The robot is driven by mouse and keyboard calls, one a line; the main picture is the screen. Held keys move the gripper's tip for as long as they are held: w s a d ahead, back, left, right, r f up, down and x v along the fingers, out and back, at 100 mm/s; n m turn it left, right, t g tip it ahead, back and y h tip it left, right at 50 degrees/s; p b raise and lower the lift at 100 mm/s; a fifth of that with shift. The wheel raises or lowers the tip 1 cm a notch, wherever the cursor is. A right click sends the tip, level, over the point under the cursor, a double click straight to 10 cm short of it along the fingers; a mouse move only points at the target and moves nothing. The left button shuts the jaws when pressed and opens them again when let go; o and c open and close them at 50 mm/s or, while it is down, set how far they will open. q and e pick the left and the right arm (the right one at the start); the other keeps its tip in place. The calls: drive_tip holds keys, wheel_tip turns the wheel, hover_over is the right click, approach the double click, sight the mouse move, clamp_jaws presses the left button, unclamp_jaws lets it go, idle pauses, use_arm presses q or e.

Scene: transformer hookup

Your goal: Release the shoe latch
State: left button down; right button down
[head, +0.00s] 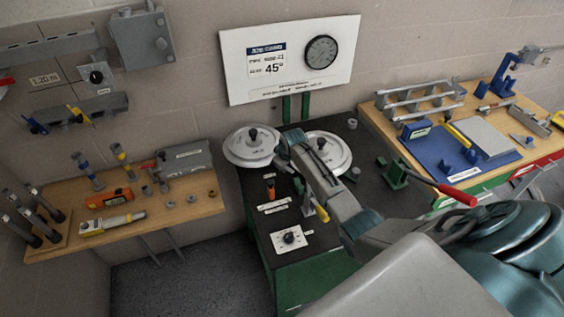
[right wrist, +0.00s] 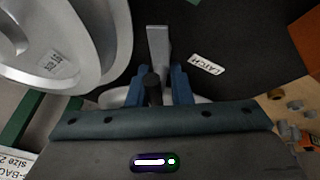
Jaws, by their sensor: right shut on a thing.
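In the right wrist view my right gripper (right wrist: 160,82) has its blue fingers closed around a black knob or post (right wrist: 152,84). A flat grey metal bar, which looks like the latch lever (right wrist: 158,42), extends away just beyond the fingers. A white LATCH label (right wrist: 206,64) lies on the black bench top beside it. In the head view my right arm reaches over the bench (head: 350,190) to a spot beside the right-hand grey disc (head: 334,150) and hides the gripper and most of the latch. My left gripper is in neither view.
A second grey disc (head: 248,146) stands at left. An orange-handled part (head: 270,187), white labels and a dial plate (head: 288,238) are on the bench's left side. A red-handled lever (head: 458,201) sticks out at right. A gauge board (head: 290,62) rises behind. Side tables carry tools.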

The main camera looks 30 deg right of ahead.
drive_tip(key=m, duration=0.2)
drive_tip(key=m+h, duration=0.1)
drive_tip(key=m+g+h, duration=0.1)
drive_tip(key=m, duration=0.1)
drive_tip(key=shift+w+d+r+m, duration=0.1)
drive_tip(key=shift+d+r+m, duration=0.1)
drive_tip(key=shift+d+m, duration=0.1)
drive_tip(key=shift+h, duration=0.3)
drive_tip(key=c, duration=1.4)
unclamp_jaws()
drive_tip(key=shift+c, duration=0.2)
drive_tip(key=shift+o, duration=0.4)
